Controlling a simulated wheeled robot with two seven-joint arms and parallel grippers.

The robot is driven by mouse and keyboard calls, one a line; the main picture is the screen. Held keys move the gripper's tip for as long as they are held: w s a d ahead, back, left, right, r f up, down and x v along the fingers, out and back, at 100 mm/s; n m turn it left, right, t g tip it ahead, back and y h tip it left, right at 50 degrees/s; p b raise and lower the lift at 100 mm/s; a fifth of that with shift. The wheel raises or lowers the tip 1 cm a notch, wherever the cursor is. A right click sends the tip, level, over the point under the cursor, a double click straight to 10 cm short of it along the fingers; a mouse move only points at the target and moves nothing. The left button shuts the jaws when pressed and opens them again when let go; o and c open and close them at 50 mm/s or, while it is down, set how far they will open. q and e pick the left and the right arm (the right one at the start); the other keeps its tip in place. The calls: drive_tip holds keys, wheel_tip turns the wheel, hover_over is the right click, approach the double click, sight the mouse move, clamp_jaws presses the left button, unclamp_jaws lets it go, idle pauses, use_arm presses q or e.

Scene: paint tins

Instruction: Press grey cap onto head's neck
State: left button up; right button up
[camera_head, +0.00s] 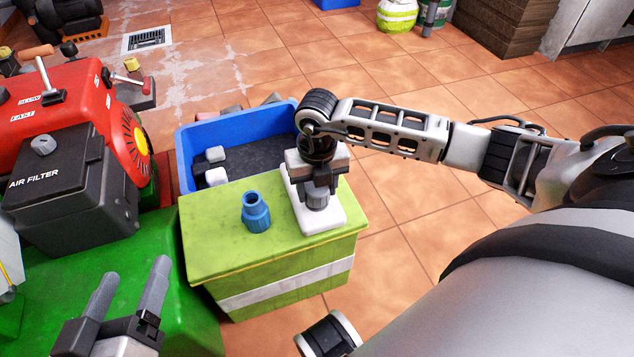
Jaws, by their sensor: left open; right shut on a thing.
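The blue head (256,212) stands upright on the green crate's top, its round open neck facing up. My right gripper (318,190) points down over a white block (313,222) to the right of the head. It is shut on the grey cap (317,200), which is partly hidden by the fingers. I cannot tell whether the cap touches the white block. The cap is beside the head, apart from its neck. My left gripper (132,278) is open and empty at the lower left, its two grey fingers spread, well away from the head.
The head and white block stand on a yellow-green box (205,248) with a white stripe. A blue bin (222,128) with white and grey pieces sits behind it. A red and black engine (70,160) stands at left on a green surface (60,262). Tiled floor is clear at right.

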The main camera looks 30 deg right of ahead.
drive_tip(key=shift+f, duration=0.3)
drive_tip(key=o, duration=0.9)
drive_tip(key=shift+r, duration=0.1)
drive_tip(key=shift+r, duration=0.35)
use_arm(q)
drive_tip(key=shift+s+a+f+m+g+y+p, duration=0.1)
drive_tip(key=shift+a+f+m+g+y+p, duration=0.35)
drive_tip(key=shift+p, duration=0.85)
drive_tip(key=shift+s+a+f+m+g+y+p, duration=0.25)
drive_tip(key=shift+f+g+y+p, duration=0.35)
drive_tip(key=shift+p, duration=0.7)
use_arm(e)
drive_tip(key=shift+r, duration=7.6)
use_arm(q)
drive_tip(key=shift+w+a+f, duration=0.1)
drive_tip(key=shift+w, duration=0.1)
